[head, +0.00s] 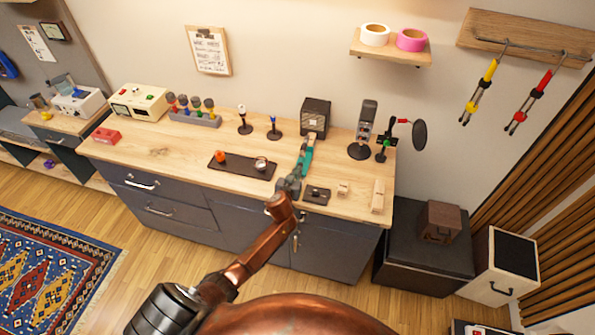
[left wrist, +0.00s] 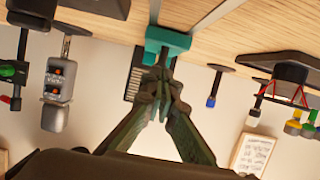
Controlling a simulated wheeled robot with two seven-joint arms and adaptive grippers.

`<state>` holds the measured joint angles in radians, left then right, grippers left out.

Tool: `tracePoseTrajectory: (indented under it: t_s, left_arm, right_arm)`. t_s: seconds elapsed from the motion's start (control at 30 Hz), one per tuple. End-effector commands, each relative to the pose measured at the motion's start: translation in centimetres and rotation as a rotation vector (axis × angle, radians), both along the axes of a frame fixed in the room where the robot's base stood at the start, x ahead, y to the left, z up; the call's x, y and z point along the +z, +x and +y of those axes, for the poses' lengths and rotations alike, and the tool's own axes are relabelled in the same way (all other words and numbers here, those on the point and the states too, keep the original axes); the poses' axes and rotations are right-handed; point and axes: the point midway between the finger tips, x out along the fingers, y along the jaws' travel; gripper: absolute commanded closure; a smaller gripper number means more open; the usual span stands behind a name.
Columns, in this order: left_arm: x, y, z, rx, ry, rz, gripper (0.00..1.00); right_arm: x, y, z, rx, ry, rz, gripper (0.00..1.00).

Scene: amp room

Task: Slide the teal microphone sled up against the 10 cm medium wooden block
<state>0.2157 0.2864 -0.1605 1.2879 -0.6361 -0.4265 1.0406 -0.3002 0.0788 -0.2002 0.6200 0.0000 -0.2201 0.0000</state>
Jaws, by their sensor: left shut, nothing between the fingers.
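The teal microphone sled (head: 304,158) is on the wooden bench top, in front of a dark box. It also shows in the left wrist view (left wrist: 170,39), where the picture looks upside down. My left gripper (head: 296,176) is shut and empty, with its fingertips (left wrist: 160,72) right at the sled's near end. I cannot tell if they touch it. To the right are a small pale wooden block (head: 343,189) and a longer pale wooden block (head: 377,196). Which one is the 10 cm medium block I cannot tell. The sled is apart from both. My right gripper is not in view.
A dark tray (head: 232,172) with an orange and a silver item lies left of the sled. A small dark item (head: 317,195) lies between the gripper and the blocks. A microphone stand (head: 360,149) and the dark box (head: 315,116) stand behind.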

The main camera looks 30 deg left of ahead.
Motion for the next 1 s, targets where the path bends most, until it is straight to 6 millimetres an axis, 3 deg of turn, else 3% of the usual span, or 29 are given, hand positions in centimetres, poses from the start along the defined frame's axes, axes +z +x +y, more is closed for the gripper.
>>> tracePoseTrajectory:
  t_s: [0.7,1.0]
  left_arm:
    - [1.9,-6.2,-1.5,0.001,-0.002,0.001,1.00]
    - [1.9,-6.6,-1.6,0.000,0.000,0.000,1.00]
  right_arm:
    - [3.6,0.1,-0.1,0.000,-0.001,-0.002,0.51]
    - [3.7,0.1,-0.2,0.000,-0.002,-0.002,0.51]
